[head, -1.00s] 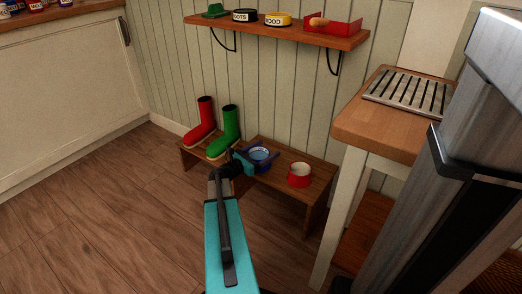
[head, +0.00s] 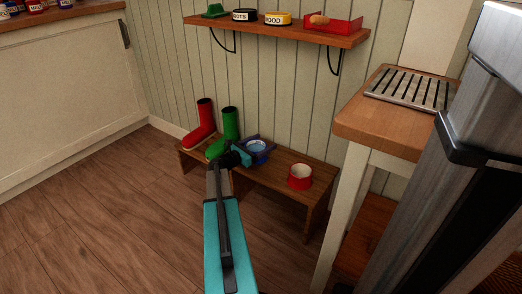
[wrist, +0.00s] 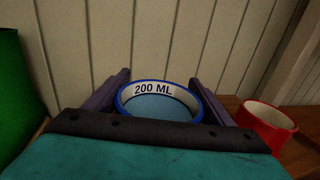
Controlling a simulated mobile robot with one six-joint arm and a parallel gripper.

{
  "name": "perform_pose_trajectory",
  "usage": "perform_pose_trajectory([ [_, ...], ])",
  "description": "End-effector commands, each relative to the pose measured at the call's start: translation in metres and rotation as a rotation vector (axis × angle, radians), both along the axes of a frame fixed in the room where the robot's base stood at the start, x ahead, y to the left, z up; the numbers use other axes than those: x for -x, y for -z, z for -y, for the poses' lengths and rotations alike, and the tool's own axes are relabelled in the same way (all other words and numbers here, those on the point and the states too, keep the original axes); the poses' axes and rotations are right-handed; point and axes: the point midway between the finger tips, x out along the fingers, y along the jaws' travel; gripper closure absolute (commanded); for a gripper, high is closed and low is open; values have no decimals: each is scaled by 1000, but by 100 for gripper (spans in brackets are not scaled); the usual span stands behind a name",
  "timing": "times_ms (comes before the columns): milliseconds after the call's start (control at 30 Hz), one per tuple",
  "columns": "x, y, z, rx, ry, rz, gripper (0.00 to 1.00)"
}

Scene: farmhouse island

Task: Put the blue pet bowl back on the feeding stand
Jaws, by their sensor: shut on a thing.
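The blue pet bowl (head: 257,147) is in my gripper (head: 247,152), over the back part of the low wooden stand (head: 272,174). In the wrist view the bowl (wrist: 165,86) sits between both fingers, roughly upright, with "200 ML" on its white inner wall and light blue inside. My gripper (wrist: 160,100) is shut on it. A red bowl (head: 299,177) with a pale inside stands on the stand, to the right; it also shows in the wrist view (wrist: 266,125). The blue bowl's underside is hidden, so I cannot tell whether it touches the stand.
Green (head: 225,128) and red (head: 201,124) boots stand just left of the blue bowl. A panelled wall (wrist: 180,40) is close behind. A wall shelf (head: 300,34) above holds bowls and a red tray (head: 340,25). A wooden-topped table (head: 385,123) stands to the right.

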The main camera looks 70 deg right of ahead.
Motion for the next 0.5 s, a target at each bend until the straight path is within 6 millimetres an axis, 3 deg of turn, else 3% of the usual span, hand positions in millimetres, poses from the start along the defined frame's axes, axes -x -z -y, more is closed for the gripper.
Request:
perform_pose_trajectory([
  [267, -7, 2, 12, 2, 0, 0, 62],
  [500, -7, 28, 12, 0, 0, -1, 62],
])
